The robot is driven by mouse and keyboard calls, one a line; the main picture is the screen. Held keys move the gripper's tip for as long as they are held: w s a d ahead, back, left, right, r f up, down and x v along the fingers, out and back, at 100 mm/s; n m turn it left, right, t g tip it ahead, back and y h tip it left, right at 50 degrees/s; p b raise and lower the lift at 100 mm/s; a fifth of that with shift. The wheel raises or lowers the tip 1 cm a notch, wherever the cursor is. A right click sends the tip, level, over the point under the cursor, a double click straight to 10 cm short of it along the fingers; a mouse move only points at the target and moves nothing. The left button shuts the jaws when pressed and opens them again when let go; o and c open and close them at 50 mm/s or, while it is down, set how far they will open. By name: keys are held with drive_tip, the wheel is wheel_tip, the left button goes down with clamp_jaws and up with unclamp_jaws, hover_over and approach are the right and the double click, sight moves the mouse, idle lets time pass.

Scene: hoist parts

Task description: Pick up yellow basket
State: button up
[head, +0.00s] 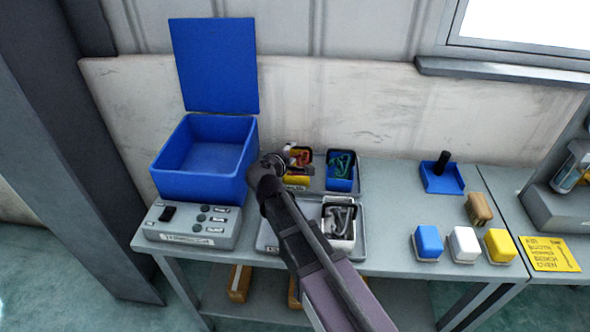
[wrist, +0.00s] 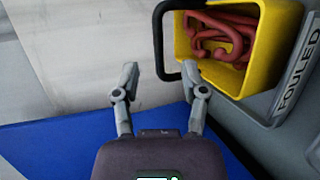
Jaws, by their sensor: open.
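The yellow basket (wrist: 262,75) fills the upper right of the wrist view. It holds red hook-like parts (wrist: 218,38) and has a black handle (wrist: 158,45) sticking out on its left side. In the head view the basket (head: 299,181) is partly hidden behind my arm. My gripper (wrist: 162,78) is open, with its two fingertips apart just below the handle in the wrist view. The right fingertip appears close to the handle's lower end; I cannot tell whether they touch. In the head view my gripper (head: 272,165) is beside the basket, on its left.
An open blue box (head: 205,190) with a raised lid stands left of my gripper. A blue basket (head: 341,178) and a white basket (head: 338,228) stand to the right. A control panel (head: 194,226) sits at the front left. Bare bench shows (head: 395,205) further right.

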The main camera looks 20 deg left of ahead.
sight(297, 148)
idle(0.3)
drive_tip(key=shift+b+x, duration=0.8)
drive_tip(key=shift+x, duration=1.85)
drive_tip(key=shift+r, duration=0.1)
clamp_jaws()
